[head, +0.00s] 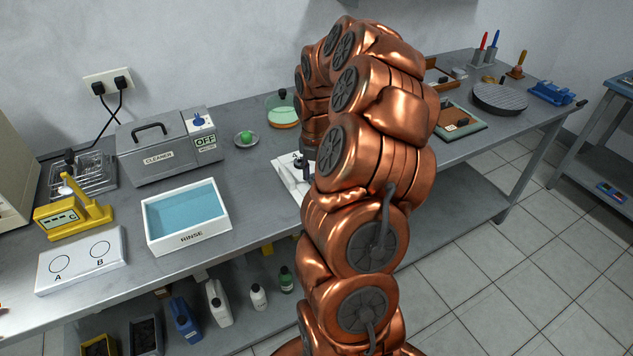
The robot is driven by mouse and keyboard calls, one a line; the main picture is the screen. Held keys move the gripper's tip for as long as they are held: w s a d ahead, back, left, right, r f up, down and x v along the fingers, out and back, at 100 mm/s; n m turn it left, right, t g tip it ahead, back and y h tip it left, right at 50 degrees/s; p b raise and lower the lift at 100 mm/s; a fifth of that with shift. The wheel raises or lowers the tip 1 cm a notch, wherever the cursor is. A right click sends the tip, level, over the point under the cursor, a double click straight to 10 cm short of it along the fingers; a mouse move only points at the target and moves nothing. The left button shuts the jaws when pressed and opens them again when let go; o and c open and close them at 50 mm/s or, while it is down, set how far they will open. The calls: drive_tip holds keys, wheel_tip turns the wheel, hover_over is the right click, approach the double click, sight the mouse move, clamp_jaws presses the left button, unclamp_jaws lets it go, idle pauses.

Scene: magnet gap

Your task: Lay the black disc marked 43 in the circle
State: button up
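No black disc marked 43 can be made out in the head view. A white plate with two drawn circles, A and B (82,262), lies at the front left of the bench; both circles look empty. My copper-coloured arm rises in the middle and bends down behind itself toward a white board (285,179). My gripper (304,168) is mostly hidden behind the arm near that board, with only a small dark part showing. Whether it is open or holds anything cannot be seen.
A rinse tray (153,232), a cleaner box (165,157), a yellow device (72,212) and a dish with a green item (246,139) stand on the left bench. A large dark round plate (500,97) lies at the far right. My arm hides the bench's middle.

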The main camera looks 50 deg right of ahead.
drive_tip(key=shift+r+p, duration=0.6)
drive_tip(key=shift+r, duration=1.35)
